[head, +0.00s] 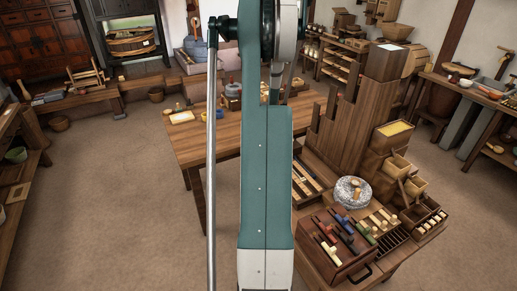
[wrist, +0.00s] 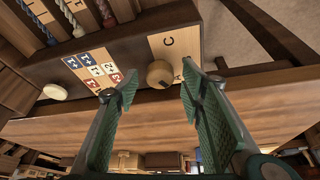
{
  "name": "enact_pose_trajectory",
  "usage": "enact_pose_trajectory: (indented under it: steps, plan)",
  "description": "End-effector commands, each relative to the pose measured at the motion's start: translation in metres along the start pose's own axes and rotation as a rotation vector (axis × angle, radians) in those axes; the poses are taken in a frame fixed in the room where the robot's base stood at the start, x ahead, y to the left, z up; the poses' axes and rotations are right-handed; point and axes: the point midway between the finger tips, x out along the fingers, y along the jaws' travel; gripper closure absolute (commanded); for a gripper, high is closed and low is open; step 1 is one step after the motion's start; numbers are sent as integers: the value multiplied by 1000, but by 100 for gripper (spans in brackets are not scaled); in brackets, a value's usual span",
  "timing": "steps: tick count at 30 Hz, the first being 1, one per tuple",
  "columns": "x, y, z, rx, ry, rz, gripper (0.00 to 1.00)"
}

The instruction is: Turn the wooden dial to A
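The wooden dial (wrist: 160,74) is a round tan knob in the wrist view, on a pale plate (wrist: 172,45) set into a dark wooden panel. The letter C shows on the plate above it, and an A shows partly beside the right fingertip. My gripper (wrist: 158,92) is open, with one green-padded finger to each side of the dial. I see gaps between the fingertips and the dial; whether they reach its depth is unclear. In the head view I cannot make out the dial, and my gripper is hidden behind my arm.
Left of the dial are coloured number labels (wrist: 93,68) and a pale round knob (wrist: 55,91). A wooden ledge (wrist: 150,110) runs below the panel. In the head view, a table (head: 205,135) and a wooden stand with a quern stone (head: 352,192) flank my arm.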

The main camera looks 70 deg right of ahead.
Motion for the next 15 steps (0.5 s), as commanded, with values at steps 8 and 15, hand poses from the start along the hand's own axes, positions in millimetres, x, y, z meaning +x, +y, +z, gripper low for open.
enact_pose_trajectory:
  steps: [8,15]
  plan:
    - [-27,0,0,0,0,0,60]
    - [-54,0,1,0,0,0,60]
